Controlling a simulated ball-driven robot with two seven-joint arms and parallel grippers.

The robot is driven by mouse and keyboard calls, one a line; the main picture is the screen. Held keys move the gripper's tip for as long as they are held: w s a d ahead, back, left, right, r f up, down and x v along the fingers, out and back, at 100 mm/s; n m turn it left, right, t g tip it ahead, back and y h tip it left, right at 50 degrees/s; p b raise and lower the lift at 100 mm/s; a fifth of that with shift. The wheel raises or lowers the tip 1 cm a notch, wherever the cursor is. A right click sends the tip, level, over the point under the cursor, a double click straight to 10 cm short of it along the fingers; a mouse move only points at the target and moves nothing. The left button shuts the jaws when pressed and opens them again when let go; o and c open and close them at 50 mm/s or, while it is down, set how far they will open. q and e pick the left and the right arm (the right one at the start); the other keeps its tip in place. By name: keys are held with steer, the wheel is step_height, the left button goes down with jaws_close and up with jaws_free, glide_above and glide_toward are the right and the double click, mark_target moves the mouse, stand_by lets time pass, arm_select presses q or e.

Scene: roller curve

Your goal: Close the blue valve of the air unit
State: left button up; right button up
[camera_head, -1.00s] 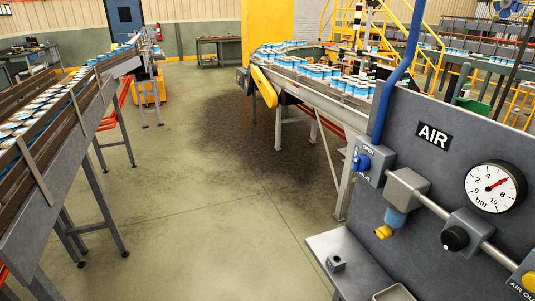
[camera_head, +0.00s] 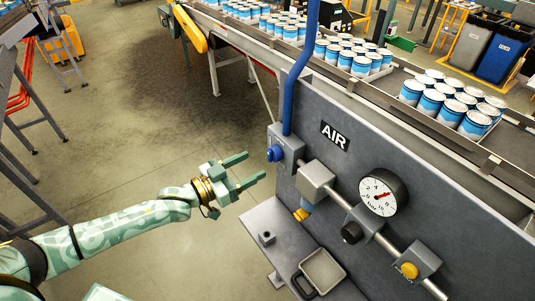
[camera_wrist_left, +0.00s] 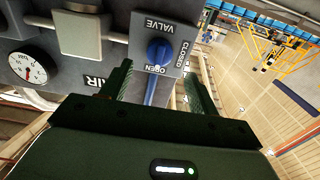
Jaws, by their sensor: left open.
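In the left wrist view, the fingers of my left gripper (camera_wrist_left: 157,78) stand either side of the line to the knob. My right gripper is out of view.
A pressure gauge (camera_head: 383,193), a black knob (camera_head: 352,232) and a yellow fitting (camera_head: 409,270) lie right along the unit's pipe. A grey shelf (camera_head: 262,217) with a tray (camera_head: 321,271) juts out below. A conveyor with cans runs behind the panel. Floor left is open.

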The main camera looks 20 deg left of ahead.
mark_target(274, 154)
arm_select(q)
steer(key=x, duration=0.6)
steer(key=shift+w+d, duration=0.15)
steer(key=shift+w, duration=0.05)
steer(key=shift+s, duration=0.1)
steer(key=c, duration=1)
